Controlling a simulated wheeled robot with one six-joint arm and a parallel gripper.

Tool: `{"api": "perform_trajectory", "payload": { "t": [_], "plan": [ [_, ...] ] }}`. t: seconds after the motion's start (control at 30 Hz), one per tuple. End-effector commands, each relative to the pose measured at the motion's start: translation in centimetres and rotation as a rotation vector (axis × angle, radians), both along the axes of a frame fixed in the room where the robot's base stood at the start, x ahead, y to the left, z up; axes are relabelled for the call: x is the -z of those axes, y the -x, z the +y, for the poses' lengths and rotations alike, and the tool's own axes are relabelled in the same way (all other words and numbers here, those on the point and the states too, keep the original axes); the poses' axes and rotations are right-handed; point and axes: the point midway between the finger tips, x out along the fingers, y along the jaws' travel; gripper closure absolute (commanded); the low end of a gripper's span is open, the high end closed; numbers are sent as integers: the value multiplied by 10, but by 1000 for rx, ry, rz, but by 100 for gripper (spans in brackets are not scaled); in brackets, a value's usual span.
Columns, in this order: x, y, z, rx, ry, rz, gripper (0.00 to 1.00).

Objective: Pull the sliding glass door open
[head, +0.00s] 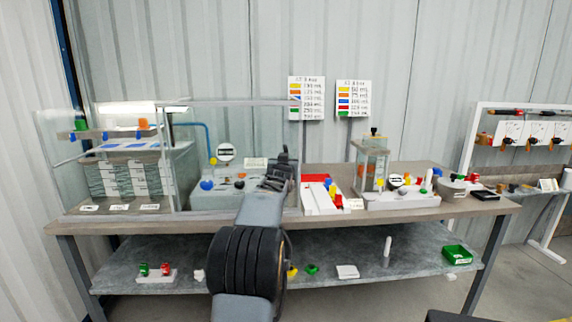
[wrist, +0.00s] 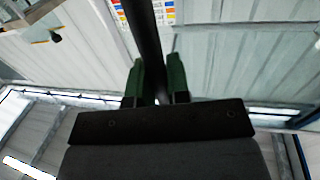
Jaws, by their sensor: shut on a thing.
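The glass case (head: 235,103) stands on the left of the bench, and its clear front pane, the sliding glass door (head: 236,170), is hard to tell from the glass behind it. My gripper (head: 283,160) is at the right end of the case, in front of the glass. In the wrist view my gripper's two green fingers (wrist: 158,75) stand on either side of a dark upright bar, the door handle (wrist: 146,30), and are shut on it. My arm hides the handle and the case's lower right part in the head view. I cannot tell how far the door is open.
A white tray with red and yellow parts (head: 321,198) and a smaller glass box (head: 372,165) stand right of the case on the bench (head: 459,207). Inside the case are stacked racks (head: 122,178) and a pump unit. A lower shelf (head: 335,255) holds small parts.

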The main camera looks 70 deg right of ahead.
Motion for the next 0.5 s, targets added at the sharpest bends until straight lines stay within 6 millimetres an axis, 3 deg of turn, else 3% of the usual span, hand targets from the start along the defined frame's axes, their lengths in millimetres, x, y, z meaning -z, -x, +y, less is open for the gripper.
{"api": "perform_trajectory", "payload": {
  "t": [0.17,0.2,0.4,0.5],
  "plan": [
    [-1,-4,1,-6,2,0,100],
    [-1,-4,1,-6,2,0,79],
    [0,-2,1,-3,2,0,60],
    [0,-1,1,-2,1,0,59]
  ]
}}
